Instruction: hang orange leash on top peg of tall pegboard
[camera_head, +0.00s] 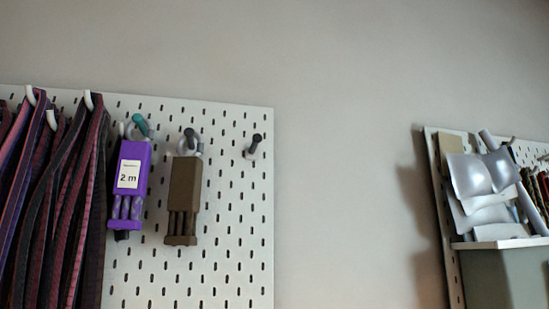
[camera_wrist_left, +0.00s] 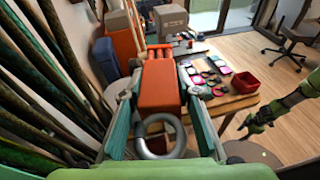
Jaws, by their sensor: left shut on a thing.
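The orange leash (camera_wrist_left: 160,86) is a block-shaped bundle with a grey ring (camera_wrist_left: 160,136) at its near end. My left gripper (camera_wrist_left: 161,92) is shut on it, one finger on each side, in the left wrist view; it is outside the head view. In the head view a white pegboard (camera_head: 224,215) fills the lower left. A purple bundle (camera_head: 128,180) labelled "2 m" and a brown bundle (camera_head: 183,195) hang on it by rings. A dark peg (camera_head: 255,143) to their right is bare. My right gripper (camera_wrist_left: 257,122) shows at right in the wrist view, too small to read.
Dark red and purple straps (camera_head: 60,200) hang on white hooks at the left. Another pegboard (camera_head: 445,210) with silvery pieces and a shelf (camera_head: 500,244) stands at right. Bare wall lies between. The wrist view shows a table (camera_wrist_left: 230,100) with a red box (camera_wrist_left: 245,83).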

